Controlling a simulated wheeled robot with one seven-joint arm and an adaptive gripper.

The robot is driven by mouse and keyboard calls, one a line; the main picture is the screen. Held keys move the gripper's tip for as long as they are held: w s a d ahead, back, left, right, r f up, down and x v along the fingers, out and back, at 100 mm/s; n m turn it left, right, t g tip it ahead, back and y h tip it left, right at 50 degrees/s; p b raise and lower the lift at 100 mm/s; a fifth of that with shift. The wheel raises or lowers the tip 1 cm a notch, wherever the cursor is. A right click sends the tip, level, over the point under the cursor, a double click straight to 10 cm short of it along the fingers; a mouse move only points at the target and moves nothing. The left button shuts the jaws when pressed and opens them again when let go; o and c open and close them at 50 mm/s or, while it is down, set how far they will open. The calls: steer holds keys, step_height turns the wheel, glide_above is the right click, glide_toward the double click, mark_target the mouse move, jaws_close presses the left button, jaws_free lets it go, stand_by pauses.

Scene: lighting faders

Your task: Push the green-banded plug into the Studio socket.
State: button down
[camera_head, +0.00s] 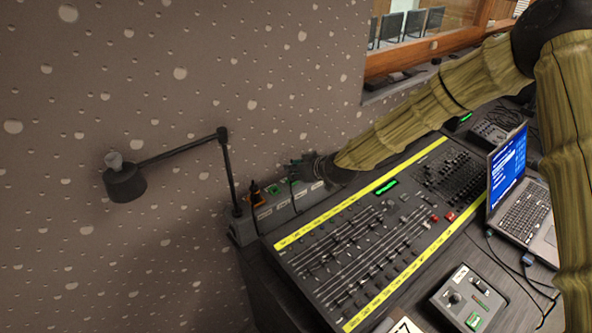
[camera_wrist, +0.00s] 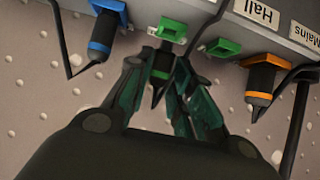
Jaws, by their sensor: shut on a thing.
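My gripper (camera_wrist: 160,68) is shut on the black body of the green-banded plug (camera_wrist: 160,82), seen in the wrist view. A green part (camera_wrist: 172,29) shows just beyond the fingertips, against the edge of the socket box (camera_wrist: 190,12). Whether the plug is seated there cannot be told. An empty-looking green socket (camera_wrist: 223,47) is beside it to the right. In the head view my gripper (camera_head: 303,172) is at the socket box (camera_head: 243,229), and hides the plug.
A blue-banded plug (camera_wrist: 103,32) is left of my fingers and an orange-banded plug (camera_wrist: 263,80) is to the right, both with cables. A lamp (camera_head: 125,183) on a thin arm stands left of the box. The fader desk (camera_head: 350,250) and laptop (camera_head: 520,190) are to the right.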

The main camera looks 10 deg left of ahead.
steer(key=shift+f+b, duration=0.8)
steer(key=shift+f, duration=0.25)
stand_by(1.5)
steer(key=shift+s+f, duration=0.15)
steer(key=shift+f, duration=0.05)
stand_by(0.6)
steer(key=c, duration=1.2)
jaws_free()
steer(key=shift+d+r, duration=0.1)
steer(key=shift+d+r, duration=0.1)
steer(key=shift+r, duration=0.05)
steer(key=v, duration=1.1)
steer(key=shift+s+d+r, duration=0.1)
steer(key=shift+s+d, duration=0.05)
